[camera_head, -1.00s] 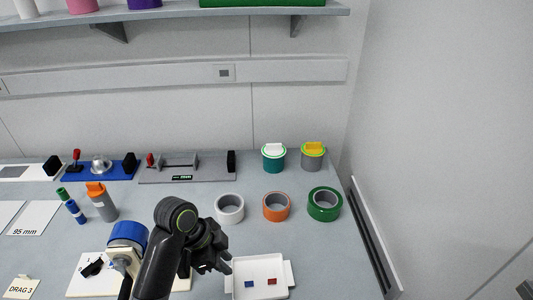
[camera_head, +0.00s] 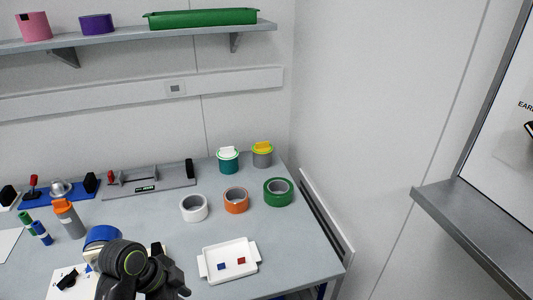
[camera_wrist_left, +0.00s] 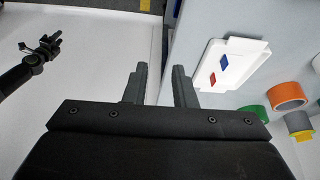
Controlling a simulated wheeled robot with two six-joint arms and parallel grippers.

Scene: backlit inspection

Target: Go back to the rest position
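My left gripper (camera_head: 182,290) is low in the head view, at the bottom edge, with its arm in front of the worktable (camera_head: 310,250). In the left wrist view its two fingers (camera_wrist_left: 160,78) stand apart with nothing between them. My right gripper (camera_wrist_left: 42,50) shows small and dark at the upper left of the left wrist view, away from the table; whether its fingers are open is too small to tell. It is out of the head view.
A white tray (camera_head: 212,251) with a blue and a red piece is right of my left gripper. White (camera_head: 186,214), orange (camera_head: 236,208) and green (camera_head: 269,199) tape rolls stand behind it. An orange-topped bottle (camera_head: 72,222) stands at left. A grey ledge (camera_head: 450,215) juts from the right.

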